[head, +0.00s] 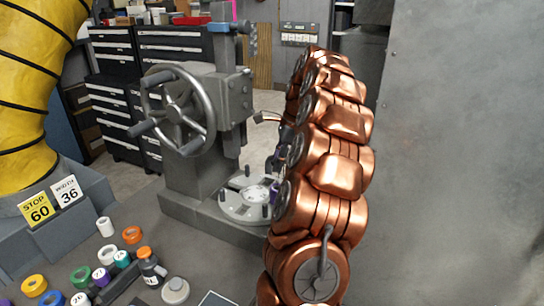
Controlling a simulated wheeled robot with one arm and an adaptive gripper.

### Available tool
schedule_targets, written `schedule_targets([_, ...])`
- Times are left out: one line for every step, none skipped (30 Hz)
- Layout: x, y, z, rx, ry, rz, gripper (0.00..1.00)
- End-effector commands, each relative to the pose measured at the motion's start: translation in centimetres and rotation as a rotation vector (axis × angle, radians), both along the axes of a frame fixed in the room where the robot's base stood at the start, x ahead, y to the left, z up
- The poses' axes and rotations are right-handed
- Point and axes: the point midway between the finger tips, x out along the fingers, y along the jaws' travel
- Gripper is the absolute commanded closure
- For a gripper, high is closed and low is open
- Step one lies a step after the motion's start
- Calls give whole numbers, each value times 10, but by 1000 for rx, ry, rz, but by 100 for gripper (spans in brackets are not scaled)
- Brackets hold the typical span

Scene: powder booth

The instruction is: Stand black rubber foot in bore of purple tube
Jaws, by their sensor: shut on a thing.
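My gripper (277,162) shows only in part at the left edge of my copper arm, above the press's round table. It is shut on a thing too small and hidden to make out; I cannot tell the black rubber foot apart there. A purple sliver (274,191) shows just below my gripper, at the right of the round table. It looks like the purple tube, mostly hidden by my arm. Its bore is not visible, and I cannot tell whether the held thing touches it.
A grey press (188,190) with a handwheel (178,108) stands left of my arm. Its round table (242,210) carries short dark posts and a pale disc (255,193). Several rings, caps and a bottle (151,270) lie at lower left. A grey wall (460,150) bounds the right.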

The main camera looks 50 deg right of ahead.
Motion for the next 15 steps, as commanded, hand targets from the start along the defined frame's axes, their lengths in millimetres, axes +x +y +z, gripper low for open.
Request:
schedule_targets([0,1,-2,0,0,1,85])
schedule_targets([1,1,-4,0,0,1,85])
schedule_targets([1,1,-6,0,0,2,85])
schedule_targets([1,1,-8,0,0,2,85])
schedule_targets([1,1,-10,0,0,2,85])
schedule_targets([1,1,-13,-1,-1,1,85])
schedule_targets([1,0,-15,-1,-1,1,85])
schedule_targets([1,0,-18,0,0,1,85])
schedule_targets([0,0,-22,0,0,1,85])
schedule_targets([0,1,-24,1,1,0,85])
schedule_targets([0,1,-28,1,1,1,85])
schedule_targets([-1,1,-31,2,2,1,85])
schedule_targets([-1,1,-35,3,3,0,85])
schedule_targets([-1,1,-37,3,3,0,85])
schedule_targets([-1,1,-41,3,3,0,85])
